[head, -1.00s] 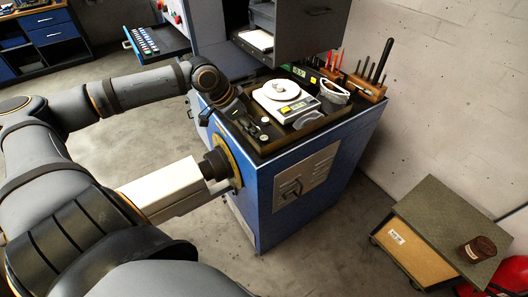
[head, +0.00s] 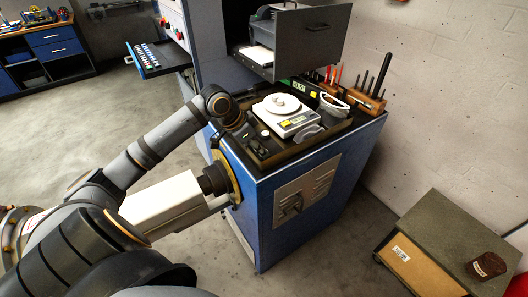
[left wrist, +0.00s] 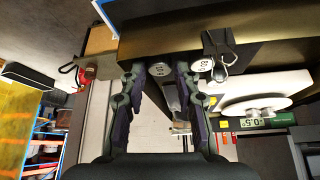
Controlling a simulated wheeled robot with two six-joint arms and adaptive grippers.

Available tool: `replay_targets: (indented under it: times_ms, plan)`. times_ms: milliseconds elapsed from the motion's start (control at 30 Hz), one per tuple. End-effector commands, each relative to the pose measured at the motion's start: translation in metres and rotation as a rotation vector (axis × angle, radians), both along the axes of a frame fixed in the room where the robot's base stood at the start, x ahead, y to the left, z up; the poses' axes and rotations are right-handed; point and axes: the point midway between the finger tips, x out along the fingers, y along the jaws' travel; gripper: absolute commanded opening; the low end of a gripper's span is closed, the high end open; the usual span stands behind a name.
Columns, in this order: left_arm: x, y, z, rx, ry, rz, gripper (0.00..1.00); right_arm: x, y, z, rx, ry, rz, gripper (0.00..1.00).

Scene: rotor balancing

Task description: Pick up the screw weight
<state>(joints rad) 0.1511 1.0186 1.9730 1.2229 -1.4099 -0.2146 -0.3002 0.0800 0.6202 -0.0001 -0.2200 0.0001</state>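A small pale screw weight (left wrist: 160,69) with a marked round face shows between the fingertips of my left gripper (left wrist: 160,78) in the left wrist view. The fingers are apart, one on each side of it; I cannot tell whether they touch it. A second marked round weight (left wrist: 202,65) is just right of the fingers. In the head view my left gripper (head: 250,138) is low over the left part of the dark tray (head: 299,153) on the blue cabinet, with a pale weight (head: 265,133) beside it. My right gripper is not in view.
A white scale (head: 290,122) carrying a pale round part (head: 279,100) stands right of my left gripper. A grey cup (head: 332,108) and a wooden tool rack (head: 366,102) are farther right.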

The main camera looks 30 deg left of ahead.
Motion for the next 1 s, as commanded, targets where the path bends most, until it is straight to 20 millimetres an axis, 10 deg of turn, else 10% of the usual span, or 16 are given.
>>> replay_targets:
  times_ms: [1000]
  plan:
    - [0.005,-0.003,0.002,0.003,-0.003,-0.002,0.13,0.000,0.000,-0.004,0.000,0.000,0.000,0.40]
